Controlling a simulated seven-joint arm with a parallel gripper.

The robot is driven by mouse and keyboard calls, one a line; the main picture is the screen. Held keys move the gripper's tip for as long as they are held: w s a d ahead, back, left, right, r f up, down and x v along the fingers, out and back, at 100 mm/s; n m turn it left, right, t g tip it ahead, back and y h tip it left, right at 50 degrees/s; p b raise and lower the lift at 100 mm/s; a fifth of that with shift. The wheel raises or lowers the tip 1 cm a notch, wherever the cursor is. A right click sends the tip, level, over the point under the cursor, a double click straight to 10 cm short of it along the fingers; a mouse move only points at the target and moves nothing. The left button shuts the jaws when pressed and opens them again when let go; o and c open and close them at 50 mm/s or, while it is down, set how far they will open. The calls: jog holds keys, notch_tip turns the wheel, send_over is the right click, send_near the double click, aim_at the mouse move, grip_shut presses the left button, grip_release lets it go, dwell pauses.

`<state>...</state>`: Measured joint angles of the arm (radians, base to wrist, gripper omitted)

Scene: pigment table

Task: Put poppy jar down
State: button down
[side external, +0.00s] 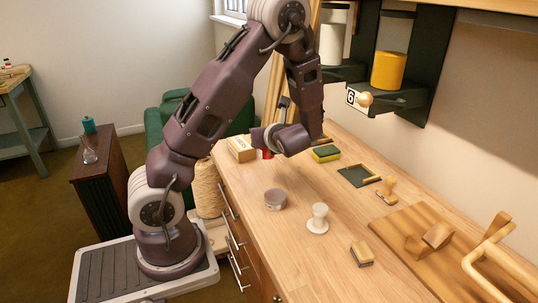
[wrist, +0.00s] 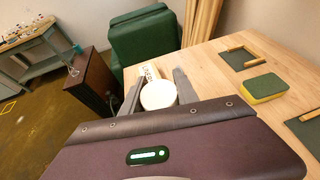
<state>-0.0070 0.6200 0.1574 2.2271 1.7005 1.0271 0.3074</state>
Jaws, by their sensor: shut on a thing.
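The poppy jar shows as a small red patch (side external: 267,154) below my gripper in the side view, mostly hidden by my arm. In the wrist view its round white top (wrist: 158,96) sits between the two fingers. My gripper (wrist: 156,92) is shut on the jar, near the far left edge of the wooden worktop (side external: 300,170). I cannot tell whether the jar's base touches the worktop.
A small lettered box (side external: 240,149) stands close beside the jar, and also shows in the wrist view (wrist: 148,72). A green and yellow sponge (side external: 326,154) lies to the right. A grey round tin (side external: 275,199) and a white stamp-like piece (side external: 318,219) stand nearer.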

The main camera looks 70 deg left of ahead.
notch_tip(320, 180, up, 7)
jog(key=s+d+f+n+g+h, duration=0.3)
jog(key=s+d+f+n+g, duration=0.6)
jog(key=s+d, duration=0.25)
jog(key=s+d+n+g+h, duration=0.25)
jog(key=d+n+h, duration=0.35)
jog(key=d, duration=0.3)
jog(key=s+d+n+g+h, duration=0.2)
jog(key=d+n+g+h, duration=0.3)
jog(key=d, duration=0.5)
jog(key=w+d+r+n+t+h, duration=0.2)
jog(key=d+n+t+h, duration=0.1)
jog(key=d+n+h, duration=0.25)
jog(key=w+d+r+n+t+h, duration=0.1)
jog(key=w+d+n+t+h, duration=0.1)
jog(key=w+d+n+h, duration=0.3)
jog(key=w+d+r+n+t+h, duration=0.2)
jog(key=w+d+r+n+t, duration=0.45)
jog(key=w+t, duration=0.25)
jog(key=shift+n, duration=0.3)
jog(key=f, duration=1.6)
jog(key=shift+s, duration=0.2)
